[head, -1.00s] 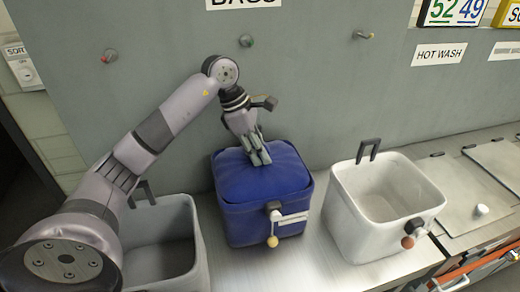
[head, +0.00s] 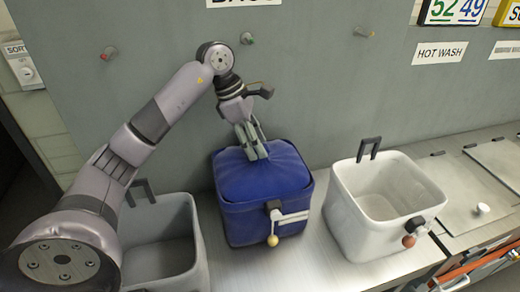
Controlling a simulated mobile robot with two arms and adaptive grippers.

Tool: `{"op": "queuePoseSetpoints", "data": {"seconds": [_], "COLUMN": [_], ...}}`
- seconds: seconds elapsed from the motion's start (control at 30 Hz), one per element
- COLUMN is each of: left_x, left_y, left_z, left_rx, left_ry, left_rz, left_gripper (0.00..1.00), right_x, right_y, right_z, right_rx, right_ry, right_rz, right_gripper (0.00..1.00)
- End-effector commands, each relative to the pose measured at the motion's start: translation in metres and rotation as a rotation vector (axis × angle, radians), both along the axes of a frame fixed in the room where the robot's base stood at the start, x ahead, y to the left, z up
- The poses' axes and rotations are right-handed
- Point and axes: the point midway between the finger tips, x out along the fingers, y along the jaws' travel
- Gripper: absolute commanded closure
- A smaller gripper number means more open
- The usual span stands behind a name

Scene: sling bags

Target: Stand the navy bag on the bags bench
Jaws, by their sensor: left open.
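The navy bag (head: 258,196) stands upright on the metal bench (head: 320,262), below the wall sign. Its top looks closed and bulges, and a white tag and a yellow ball hang at its front. My left gripper (head: 256,152) is open and empty, pointing down just above the bag's top near the back edge. I cannot tell whether the fingertips touch the fabric. My right gripper is not in view.
A grey open bin (head: 160,252) stands close on the bag's left, under my left arm. A white open bin (head: 383,207) stands on its right with a gap between. Wall pegs (head: 247,38) stick out above. Metal lids (head: 497,160) lie at far right.

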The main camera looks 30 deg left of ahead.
Motion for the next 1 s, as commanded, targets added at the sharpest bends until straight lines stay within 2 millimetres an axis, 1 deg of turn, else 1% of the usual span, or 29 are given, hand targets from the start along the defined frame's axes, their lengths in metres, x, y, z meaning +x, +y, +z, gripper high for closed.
{"op": "queuePoseSetpoints", "data": {"seconds": [0.03,0.2,0.4,0.6,1.0], "left_x": [-0.001,-0.008,-0.014,-0.016,-0.017], "left_y": [0.005,0.018,0.028,0.033,0.033], "left_z": [0.010,0.046,0.076,0.087,0.088], "left_rx": [0.001,0.001,0.000,0.000,0.000], "left_ry": [-0.006,-0.006,-0.002,0.000,0.000], "left_rz": [0.002,0.003,0.003,0.001,0.001], "left_gripper": [0.54,0.54,0.54,0.54,0.54], "right_x": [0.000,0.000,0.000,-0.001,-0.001], "right_y": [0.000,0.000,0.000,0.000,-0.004], "right_z": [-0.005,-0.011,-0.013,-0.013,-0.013], "right_rx": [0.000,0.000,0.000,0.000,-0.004], "right_ry": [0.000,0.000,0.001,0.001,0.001], "right_rz": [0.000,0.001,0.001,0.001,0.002], "right_gripper": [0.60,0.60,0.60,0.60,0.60]}}
